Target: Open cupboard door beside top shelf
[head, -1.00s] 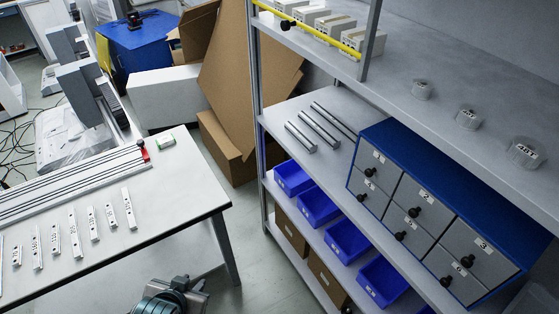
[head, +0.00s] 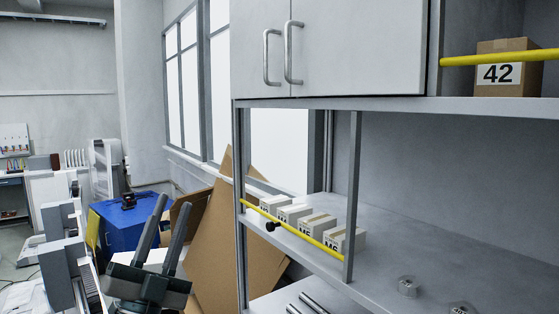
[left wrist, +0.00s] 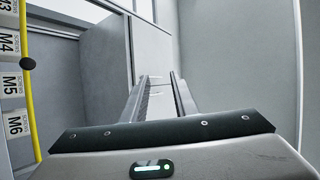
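The cupboard has a left door (head: 251,30) and a right door (head: 365,50), both grey and shut, at the upper middle of the head view. Each has a curved metal handle near their shared seam: the left handle (head: 267,57) and the right handle (head: 292,52). The top shelf (head: 500,104) is beside the cupboard on its right. My left gripper (head: 174,206) is open and empty, fingers up, lower left of the cupboard and apart from it. In the left wrist view its fingers (left wrist: 159,80) point toward the cupboard front (left wrist: 150,48). My right gripper is not in view.
A box marked 42 (head: 506,70) stands behind a yellow bar (head: 500,58) on the top shelf. Several labelled boxes (head: 295,213) stand behind another yellow bar (head: 290,230) on the shelf below. Cardboard (head: 230,240) leans behind my left gripper.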

